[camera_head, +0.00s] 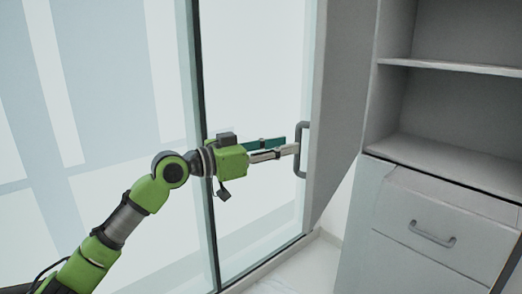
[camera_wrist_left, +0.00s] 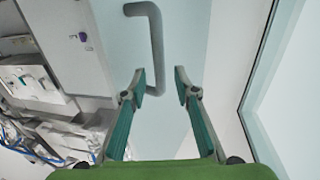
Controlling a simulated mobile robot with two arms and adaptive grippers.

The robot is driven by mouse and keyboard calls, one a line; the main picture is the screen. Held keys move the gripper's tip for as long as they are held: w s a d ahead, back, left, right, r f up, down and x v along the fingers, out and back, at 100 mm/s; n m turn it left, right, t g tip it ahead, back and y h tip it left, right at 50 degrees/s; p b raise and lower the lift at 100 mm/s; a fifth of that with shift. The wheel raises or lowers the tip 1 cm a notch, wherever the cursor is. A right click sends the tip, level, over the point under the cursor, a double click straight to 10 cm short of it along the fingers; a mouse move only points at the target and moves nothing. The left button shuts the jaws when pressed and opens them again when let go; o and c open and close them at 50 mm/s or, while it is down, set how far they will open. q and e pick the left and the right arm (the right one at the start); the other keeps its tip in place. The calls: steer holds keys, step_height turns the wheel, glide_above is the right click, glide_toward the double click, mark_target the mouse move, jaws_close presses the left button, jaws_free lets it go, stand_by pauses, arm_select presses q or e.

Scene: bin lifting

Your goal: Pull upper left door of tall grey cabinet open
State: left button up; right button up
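The upper left door (camera_head: 342,100) of the tall grey cabinet (camera_head: 447,158) stands swung out, seen nearly edge-on in the head view, with open shelves beside it. Its grey bar handle (camera_head: 301,150) is on the face turned to the left. My left gripper (camera_head: 297,145) is at this handle. In the left wrist view, the fingers (camera_wrist_left: 160,85) are spread, with the lower end of the handle (camera_wrist_left: 156,45) between or just beyond the tips. Contact cannot be told. The door's face (camera_wrist_left: 185,35) is pale there. My right gripper is not in view.
A drawer (camera_head: 440,225) with a bar handle lies below the shelves (camera_head: 455,68). Glass panels (camera_head: 255,70) with a dark frame stand behind my left arm. Pale floor (camera_head: 310,268) shows under the door. Blurred cluttered shelves (camera_wrist_left: 40,80) are at the wrist view's left.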

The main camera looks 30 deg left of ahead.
arm_select(q)
steer(key=v, duration=0.7)
